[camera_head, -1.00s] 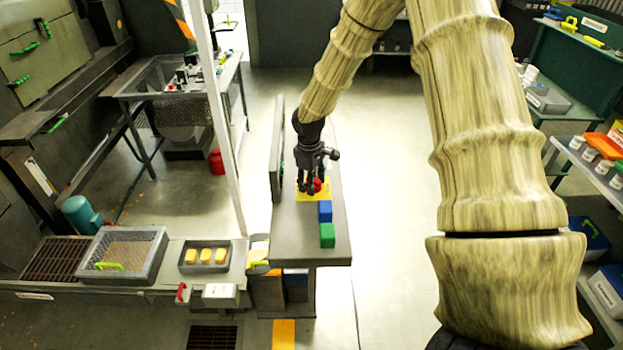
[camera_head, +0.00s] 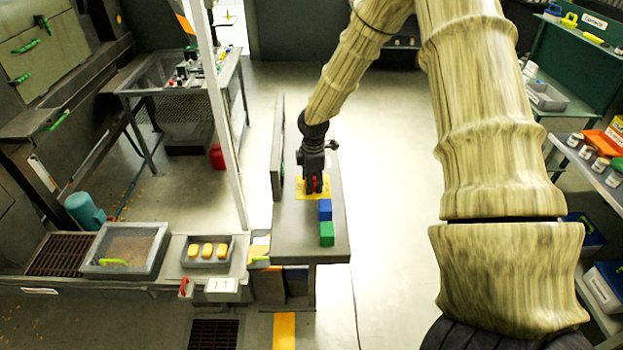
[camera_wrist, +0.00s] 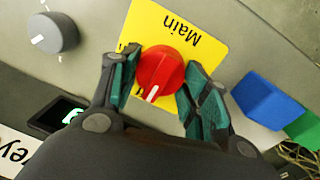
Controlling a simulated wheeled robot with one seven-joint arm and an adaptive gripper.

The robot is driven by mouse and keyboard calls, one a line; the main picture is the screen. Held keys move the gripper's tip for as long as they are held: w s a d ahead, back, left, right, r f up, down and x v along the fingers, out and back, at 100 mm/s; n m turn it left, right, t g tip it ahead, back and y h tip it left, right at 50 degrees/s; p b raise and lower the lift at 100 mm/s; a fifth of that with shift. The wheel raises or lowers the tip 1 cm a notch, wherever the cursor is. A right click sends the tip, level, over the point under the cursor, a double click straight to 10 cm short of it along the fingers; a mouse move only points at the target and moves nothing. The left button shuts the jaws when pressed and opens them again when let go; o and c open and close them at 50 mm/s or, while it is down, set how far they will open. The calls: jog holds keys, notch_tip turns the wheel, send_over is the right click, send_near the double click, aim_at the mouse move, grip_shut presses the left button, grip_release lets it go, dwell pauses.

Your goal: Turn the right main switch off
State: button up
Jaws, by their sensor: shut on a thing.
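A red rotary switch knob (camera_wrist: 160,72) with a white pointer mark sits on a yellow plate (camera_wrist: 173,22) lettered "Main". My gripper (camera_wrist: 158,90) has its two fingers on either side of the knob and is shut on it in the wrist view. The white mark on the knob points toward the lower left of the wrist view. In the head view, my gripper (camera_head: 313,184) reaches down onto the grey console (camera_head: 285,235), with a bit of the red knob showing between the fingers and the yellow plate (camera_head: 300,194) around it.
A blue block (camera_head: 325,210) and a green block (camera_head: 327,234) sit close in front of the switch; the blue one (camera_wrist: 266,100) is near my right finger in the wrist view. A grey dial (camera_wrist: 53,33) lies left. An upright panel (camera_head: 278,150) borders the console's left side.

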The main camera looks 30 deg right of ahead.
jog(key=shift+w+n, duration=0.1)
jog(key=shift+n, duration=0.2)
jog(key=o, duration=1)
jog(key=r, duration=0.8)
jog(key=s+r, duration=0.1)
jog(key=r, duration=0.3)
jog(key=shift+a, duration=0.1)
